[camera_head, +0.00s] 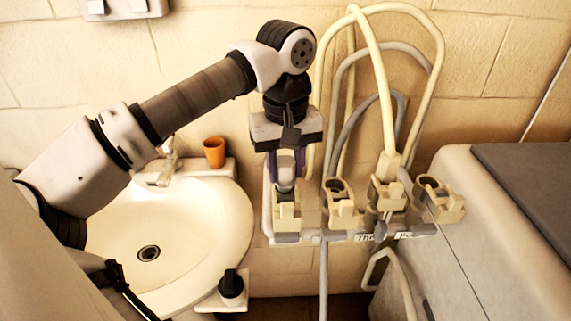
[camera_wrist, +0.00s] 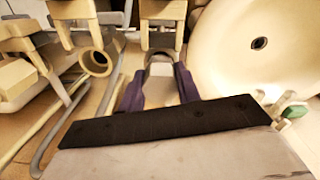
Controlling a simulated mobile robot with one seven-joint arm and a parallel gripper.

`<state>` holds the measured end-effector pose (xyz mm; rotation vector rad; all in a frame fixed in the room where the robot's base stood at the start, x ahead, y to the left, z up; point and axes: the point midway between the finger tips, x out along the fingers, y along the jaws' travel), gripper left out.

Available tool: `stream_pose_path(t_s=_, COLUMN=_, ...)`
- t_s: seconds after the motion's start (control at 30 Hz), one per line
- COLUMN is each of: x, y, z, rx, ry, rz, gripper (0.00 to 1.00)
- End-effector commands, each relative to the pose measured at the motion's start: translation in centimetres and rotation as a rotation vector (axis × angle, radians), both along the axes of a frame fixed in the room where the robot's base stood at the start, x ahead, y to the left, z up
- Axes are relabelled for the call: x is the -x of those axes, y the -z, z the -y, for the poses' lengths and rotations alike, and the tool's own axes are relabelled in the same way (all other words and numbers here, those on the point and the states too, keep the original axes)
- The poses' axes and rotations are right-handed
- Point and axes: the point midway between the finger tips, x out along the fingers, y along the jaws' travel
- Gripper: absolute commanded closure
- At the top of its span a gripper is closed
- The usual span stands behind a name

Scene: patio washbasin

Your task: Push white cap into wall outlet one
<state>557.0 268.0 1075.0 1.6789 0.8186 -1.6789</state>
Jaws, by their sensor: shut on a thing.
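My gripper (camera_head: 286,172) points down at the wall rack, over its leftmost beige outlet (camera_head: 287,215). In the wrist view my gripper's (camera_wrist: 160,84) two purple fingers are shut on a pale grey-white piece, which I take to be the white cap (camera_wrist: 160,68). The cap also shows in the head view (camera_head: 286,184), just above the outlet's top. The same outlet appears to be the beige block at the top of the wrist view (camera_wrist: 162,12), straight ahead of the fingertips. I cannot tell whether cap and outlet touch. The fingers partly hide the cap.
More beige outlets (camera_head: 343,209) stand to the right, with cream (camera_head: 378,80) and grey hoses looping above. A white washbasin (camera_head: 190,232) with a tap and an orange cup (camera_head: 214,152) is at left. A black knob (camera_head: 231,287) stands below. A grey cabinet (camera_head: 480,215) is at right.

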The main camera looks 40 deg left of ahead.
Motion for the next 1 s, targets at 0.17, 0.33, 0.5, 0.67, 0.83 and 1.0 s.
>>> stream_pose_path(t_s=0.17, x=-0.01, y=-0.03, z=0.00, rx=0.000, ry=0.000, rz=0.000, gripper=0.89)
stream_pose_path(t_s=0.33, x=-0.01, y=-0.03, z=-0.01, rx=0.000, ry=0.000, rz=0.000, gripper=0.89)
stream_pose_path(t_s=0.5, x=-0.05, y=-0.01, z=0.02, rx=0.001, ry=0.000, rz=0.002, gripper=0.89)
stream_pose_path(t_s=0.67, x=-0.03, y=-0.04, z=0.00, rx=0.000, ry=0.000, rz=0.001, gripper=0.89)
stream_pose_path(t_s=0.83, x=-0.02, y=0.12, z=-0.01, rx=0.001, ry=-0.001, rz=0.001, gripper=0.89)
stream_pose_path(t_s=1.0, x=-0.02, y=0.49, z=-0.01, rx=0.001, ry=0.000, rz=0.001, gripper=0.89)
